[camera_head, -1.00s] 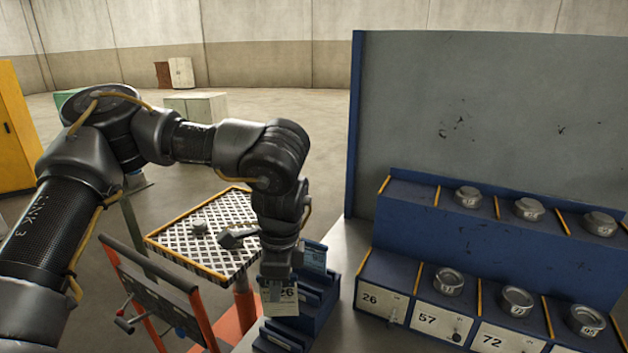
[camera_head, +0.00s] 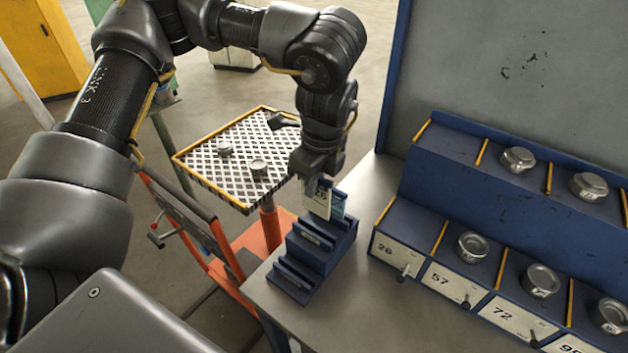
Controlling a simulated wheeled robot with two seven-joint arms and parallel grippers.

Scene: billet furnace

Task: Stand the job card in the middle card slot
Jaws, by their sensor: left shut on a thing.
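My left gripper (camera_head: 316,180) is shut on the top of a pale job card (camera_head: 315,203), which hangs upright with a dark number on it, partly covered by the fingers. The blue stepped card rack (camera_head: 323,249) stands on the grey bench below, with slots on rising steps. The card is at the rack's rear, above or in front of the highest step; I cannot tell whether its lower edge touches. The middle step (camera_head: 310,238) and front step (camera_head: 293,279) show no card. My right gripper is out of view.
A blue shelf unit (camera_head: 470,185) with numbered bays and metal tins stands right of the rack. A perforated tray (camera_head: 232,178) with small metal parts stands behind left, above an orange cart. Bare bench (camera_head: 352,300) lies between rack and shelf.

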